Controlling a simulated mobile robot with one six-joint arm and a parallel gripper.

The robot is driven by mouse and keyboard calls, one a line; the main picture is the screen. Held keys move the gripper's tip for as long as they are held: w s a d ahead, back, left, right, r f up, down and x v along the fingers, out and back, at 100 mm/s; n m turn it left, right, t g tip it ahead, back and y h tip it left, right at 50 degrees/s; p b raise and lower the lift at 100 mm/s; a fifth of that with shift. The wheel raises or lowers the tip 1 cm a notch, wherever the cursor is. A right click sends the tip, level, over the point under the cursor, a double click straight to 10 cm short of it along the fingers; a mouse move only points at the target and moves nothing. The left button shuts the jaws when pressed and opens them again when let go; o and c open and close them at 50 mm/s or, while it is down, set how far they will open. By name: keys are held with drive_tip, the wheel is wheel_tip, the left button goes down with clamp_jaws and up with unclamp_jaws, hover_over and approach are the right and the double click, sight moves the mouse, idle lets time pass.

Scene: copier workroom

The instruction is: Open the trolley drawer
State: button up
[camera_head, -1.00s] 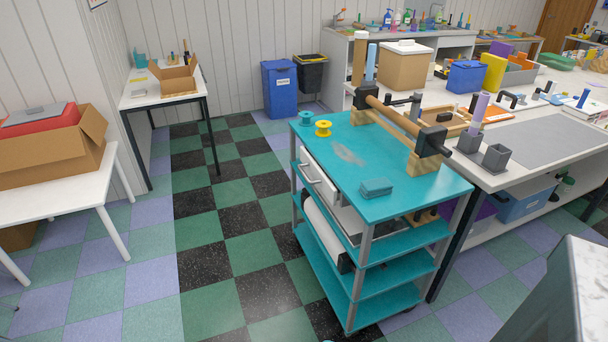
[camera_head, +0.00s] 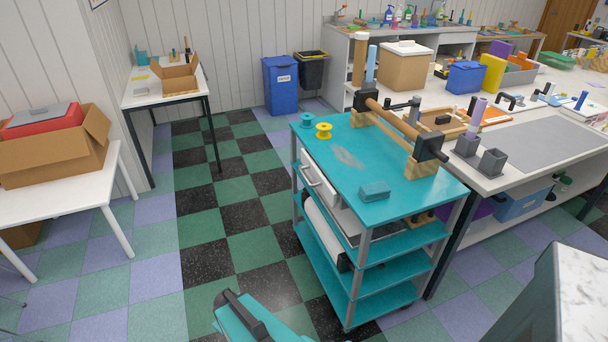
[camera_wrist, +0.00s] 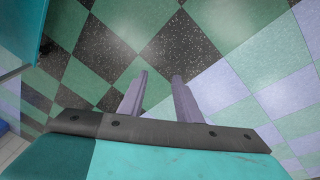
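The teal trolley (camera_head: 395,200) stands in the middle of the head view. Its white drawer (camera_head: 327,195) sits under the top on the left side, its front looking flush with the frame. A light bar handle (camera_head: 312,176) is on that front. My gripper (camera_wrist: 159,76) shows in the wrist view with two grey fingers apart and only floor between them, so it is open and empty. In the head view part of my teal arm end shows at the bottom, left of the trolley and apart from it; the fingertips cannot be made out there. A teal edge, likely the trolley (camera_wrist: 22,35), shows at upper left in the wrist view.
A teal box (camera_head: 375,191), two spools (camera_head: 323,131) and a roller device (camera_head: 400,125) are on the trolley top. A white roll (camera_head: 322,232) lies on the shelf below the drawer. The workbench (camera_head: 550,140) adjoins on the right. Checkered floor (camera_head: 215,225) left of the trolley is free.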

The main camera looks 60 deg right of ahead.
drive_tip(key=w+d+r+t+h+p, duration=0.1)
drive_tip(key=w+d+r+t, duration=0.1)
drive_tip(key=d+r, duration=0.35)
drive_tip(key=w+d+r+t+h+p, duration=0.1)
drive_tip(key=w+d+r+h, duration=0.15)
drive_tip(key=d, duration=0.55)
drive_tip(key=s+d+r+t+h+p, duration=0.2)
drive_tip(key=s+d+r+h, duration=0.1)
drive_tip(key=d+r, duration=1)
drive_tip(key=s+d+r+t+h+p, duration=0.2)
drive_tip(key=s+d+r, duration=0.4)
drive_tip(key=d+r, duration=0.7)
drive_tip(key=shift+d+n+h+p, duration=0.35)
drive_tip(key=shift+h+p, duration=0.5)
drive_tip(key=shift+h, duration=0.4)
drive_tip(key=shift+w+d+f+b, duration=0.2)
drive_tip(key=shift+w+d+b, duration=0.1)
drive_tip(key=shift+b, duration=0.8)
drive_tip(key=d+b, duration=0.1)
drive_tip(key=b, duration=0.2)
drive_tip(key=shift+w+f, duration=0.15)
drive_tip(key=shift+w, duration=0.25)
drive_tip(key=shift+w+d+b, duration=0.15)
drive_tip(key=shift+d+b, duration=0.05)
drive_tip(key=shift+b, duration=0.45)
